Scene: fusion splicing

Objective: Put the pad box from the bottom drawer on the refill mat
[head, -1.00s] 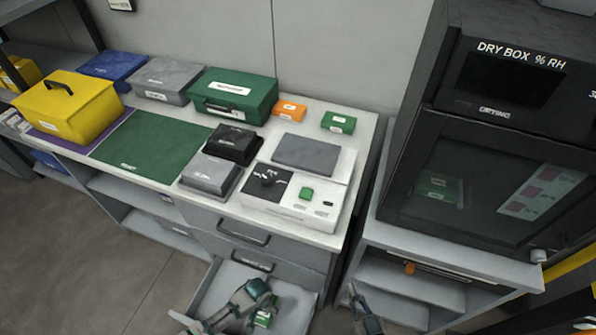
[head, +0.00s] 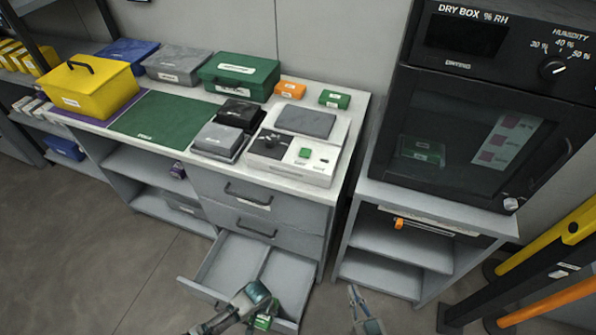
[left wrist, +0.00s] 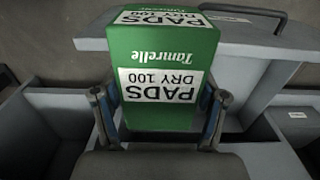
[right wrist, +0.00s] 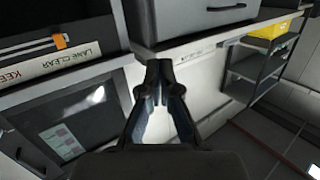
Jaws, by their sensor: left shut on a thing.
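The green pad box, marked "PADS DRY 100" (left wrist: 165,62), is between the fingers of my left gripper (left wrist: 160,112), which is shut on it. In the head view the box (head: 263,322) shows partly, low over the front of the open bottom drawer (head: 226,266). The left arm hides part of it. A green mat (head: 158,121) with small pale lettering lies on the bench top; I take it for the refill mat, and its top is bare. My right gripper (right wrist: 160,68) is empty, with its fingertips together; in the head view it is right of the drawer (head: 356,297).
A yellow case (head: 92,90) stands left of the mat, on a purple mat. Blue, grey and green cases line the back. Grey and black boxes and a white splicer (head: 295,160) stand right of the mat. The dry box (head: 470,120) stands on a shelf unit at right.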

